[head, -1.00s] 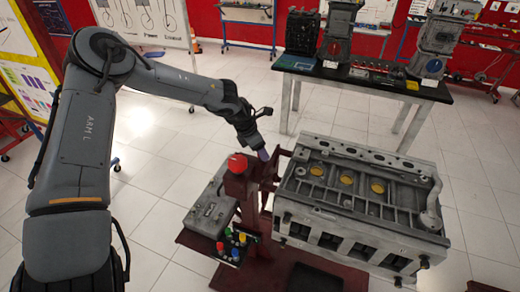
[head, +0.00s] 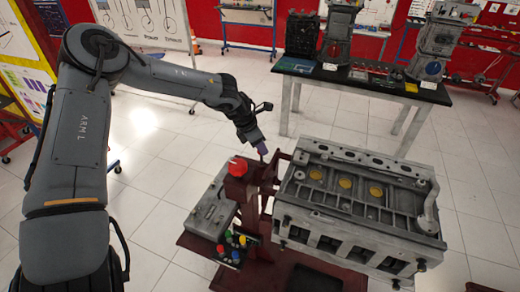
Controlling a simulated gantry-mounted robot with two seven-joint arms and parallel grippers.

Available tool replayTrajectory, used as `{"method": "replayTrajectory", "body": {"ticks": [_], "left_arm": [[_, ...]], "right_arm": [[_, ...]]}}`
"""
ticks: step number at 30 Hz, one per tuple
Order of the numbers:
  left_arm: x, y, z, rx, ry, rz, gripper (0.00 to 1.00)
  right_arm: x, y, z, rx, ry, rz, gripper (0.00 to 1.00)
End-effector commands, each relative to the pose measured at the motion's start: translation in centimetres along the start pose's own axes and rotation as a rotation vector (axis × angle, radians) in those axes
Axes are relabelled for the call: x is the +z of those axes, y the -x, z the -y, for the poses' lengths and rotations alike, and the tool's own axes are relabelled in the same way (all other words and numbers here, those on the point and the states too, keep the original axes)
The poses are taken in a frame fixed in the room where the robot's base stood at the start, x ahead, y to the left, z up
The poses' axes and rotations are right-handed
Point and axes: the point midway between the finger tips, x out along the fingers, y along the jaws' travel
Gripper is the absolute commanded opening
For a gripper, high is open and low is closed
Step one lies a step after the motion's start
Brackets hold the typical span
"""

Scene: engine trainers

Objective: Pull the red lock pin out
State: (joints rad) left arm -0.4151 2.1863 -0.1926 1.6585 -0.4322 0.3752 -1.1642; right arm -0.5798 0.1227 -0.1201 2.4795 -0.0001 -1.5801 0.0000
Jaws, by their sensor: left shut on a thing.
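My left gripper (head: 263,152) points down beside the top of the dark red engine stand (head: 268,190), just left of the engine block. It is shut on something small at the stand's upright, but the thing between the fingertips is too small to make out. A round red knob (head: 237,167) sits on the stand just left of and below my left gripper, apart from it. I cannot make out the lock pin clearly. The grey engine block (head: 350,205) is mounted on the stand at the right. My right gripper is not in view.
A grey box (head: 212,215) and a small panel with coloured buttons (head: 233,245) are at the stand's left. A black table (head: 360,82) with engine parts stands behind. The tiled floor (head: 150,205) between my left arm and the stand is clear.

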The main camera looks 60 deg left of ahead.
Motion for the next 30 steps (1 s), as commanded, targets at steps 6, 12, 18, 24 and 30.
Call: {"method": "replayTrajectory", "body": {"ticks": [6,12,18,24,30], "left_arm": [[0.4,1.0,0.1,-0.001,-0.001,0.001,0.00],[0.6,1.1,0.1,-0.002,-0.003,0.003,0.45],[0.4,0.9,0.0,-0.001,-0.001,0.001,0.58],[0.4,1.0,0.0,0.000,-0.001,0.001,0.58],[0.5,2.2,0.0,0.001,-0.002,0.003,0.58]], "right_arm": [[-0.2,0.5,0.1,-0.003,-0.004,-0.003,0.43],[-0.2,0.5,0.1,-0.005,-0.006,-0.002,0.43],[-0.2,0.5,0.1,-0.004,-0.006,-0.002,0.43],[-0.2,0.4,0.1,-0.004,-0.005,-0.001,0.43],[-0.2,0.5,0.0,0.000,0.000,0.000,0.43]]}}
